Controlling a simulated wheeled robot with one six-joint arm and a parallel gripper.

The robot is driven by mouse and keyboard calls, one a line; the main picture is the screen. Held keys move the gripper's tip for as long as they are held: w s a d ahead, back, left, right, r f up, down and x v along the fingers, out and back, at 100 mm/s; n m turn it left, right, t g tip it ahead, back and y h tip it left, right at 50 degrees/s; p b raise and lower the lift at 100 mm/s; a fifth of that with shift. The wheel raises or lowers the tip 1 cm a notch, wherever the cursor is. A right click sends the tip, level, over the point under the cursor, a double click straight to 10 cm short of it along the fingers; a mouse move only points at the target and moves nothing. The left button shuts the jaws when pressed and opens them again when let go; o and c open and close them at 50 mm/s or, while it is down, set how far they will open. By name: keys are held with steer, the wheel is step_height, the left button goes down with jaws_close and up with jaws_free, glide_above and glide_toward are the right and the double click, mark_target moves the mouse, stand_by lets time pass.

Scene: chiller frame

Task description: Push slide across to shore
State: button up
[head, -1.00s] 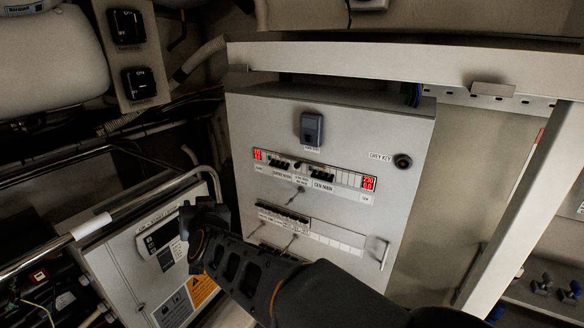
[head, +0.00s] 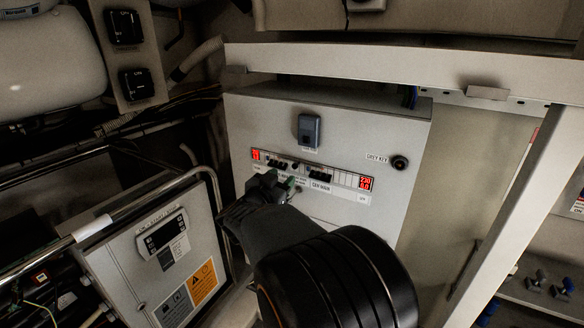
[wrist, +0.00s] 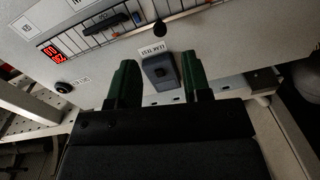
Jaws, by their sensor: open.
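The grey panel (head: 345,130) faces me with a row of breakers between two red displays. A small round black knob (head: 295,166), which may belong to the slide, sits between the left breakers (head: 277,164) and the breakers over the "GEN MAIN" label (head: 320,174). It also shows in the wrist view (wrist: 160,30), beyond the fingertips. My gripper (head: 278,183) is open and empty, just below the left part of the row. In the wrist view its green-tipped fingers (wrist: 158,80) are apart. Contact with the panel cannot be told. The slide's exact position is unclear.
A grey-blue box (head: 309,131) sticks out above the row, and a key switch (head: 399,163) sits at the right. A metal rail (head: 130,213) and a control box (head: 160,260) stand at the left. A pale beam (head: 380,68) crosses above.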

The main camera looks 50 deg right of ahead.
mark_target(294, 167)
steer(key=p+x, duration=0.1)
steer(key=x, duration=0.5)
steer(key=shift+d, duration=0.35)
steer(key=shift+c, duration=0.2)
jaws_close()
